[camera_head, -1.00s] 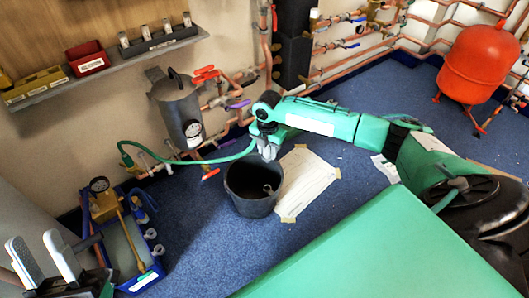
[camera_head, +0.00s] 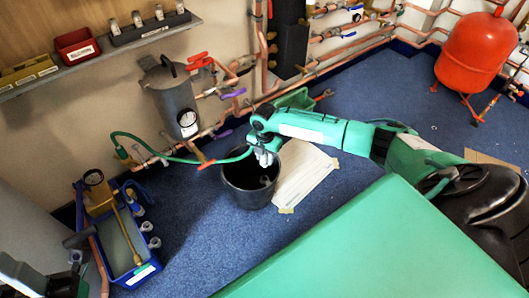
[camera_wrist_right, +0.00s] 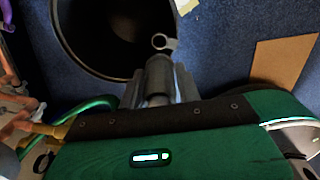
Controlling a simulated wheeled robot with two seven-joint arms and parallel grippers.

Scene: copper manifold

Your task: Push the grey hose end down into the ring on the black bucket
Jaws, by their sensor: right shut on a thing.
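The black bucket (camera_head: 240,192) stands on the blue floor and shows at the top of the right wrist view (camera_wrist_right: 75,55). The small grey ring (camera_wrist_right: 162,42) sits at the bucket's rim side. My right gripper (camera_head: 264,157) is over the far right rim, shut on the grey hose end (camera_wrist_right: 158,88), which is mostly hidden between the fingers. The ring lies just beyond the fingertips in the wrist view; the height gap cannot be judged. The green hose (camera_head: 190,160) runs from the wall valve to the gripper. My left gripper (camera_head: 22,272) is partly cut off at the lower left, empty.
A blue tool tray (camera_head: 125,270) with a gauge stands at the left. A grey canister (camera_head: 172,100) and copper pipes with valves line the wall behind the bucket. A paper sheet (camera_head: 305,172) lies right of the bucket. Open floor lies before the tray.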

